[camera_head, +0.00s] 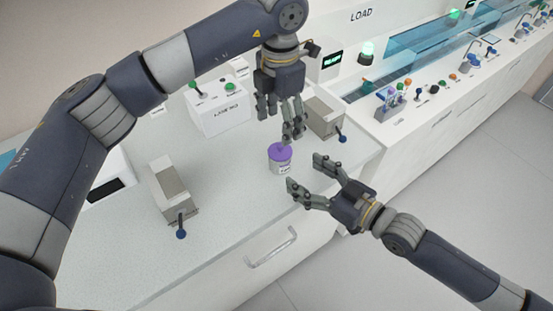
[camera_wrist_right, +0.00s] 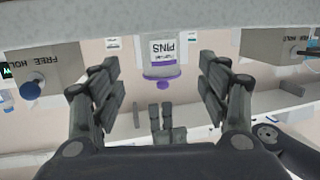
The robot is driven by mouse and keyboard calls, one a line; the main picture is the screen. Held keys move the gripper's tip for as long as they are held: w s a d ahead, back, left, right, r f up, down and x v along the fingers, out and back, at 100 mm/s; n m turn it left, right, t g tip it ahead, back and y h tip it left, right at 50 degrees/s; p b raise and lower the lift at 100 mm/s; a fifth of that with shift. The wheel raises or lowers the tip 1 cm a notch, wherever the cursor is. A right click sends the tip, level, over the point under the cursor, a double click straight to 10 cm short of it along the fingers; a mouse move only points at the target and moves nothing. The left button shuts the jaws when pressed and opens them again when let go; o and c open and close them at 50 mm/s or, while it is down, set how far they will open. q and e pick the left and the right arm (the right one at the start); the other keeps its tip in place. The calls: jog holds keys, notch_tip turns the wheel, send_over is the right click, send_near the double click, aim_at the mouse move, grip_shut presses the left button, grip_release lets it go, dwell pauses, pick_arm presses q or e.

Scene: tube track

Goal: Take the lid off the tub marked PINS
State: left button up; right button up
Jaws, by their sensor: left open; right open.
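The tub marked PINS (camera_head: 281,167) stands upright on the grey counter, with a purple lid (camera_head: 277,154) on it.
A grey holder with a blue-knobbed lever (camera_head: 325,118) stands right of the tub; a similar one (camera_head: 173,188) is on the left. A white box with a green button (camera_head: 219,108) stands behind. The counter in front of the tub is clear.

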aim_at(288, 164)
pick_arm(q)
jog(key=shift+s+d+r, duration=0.1)
jog(key=shift+d, duration=0.05)
pick_arm(e)
jog(key=x, duration=0.9)
jog(key=shift+a+r, duration=0.1)
jog(key=shift+r, duration=0.05)
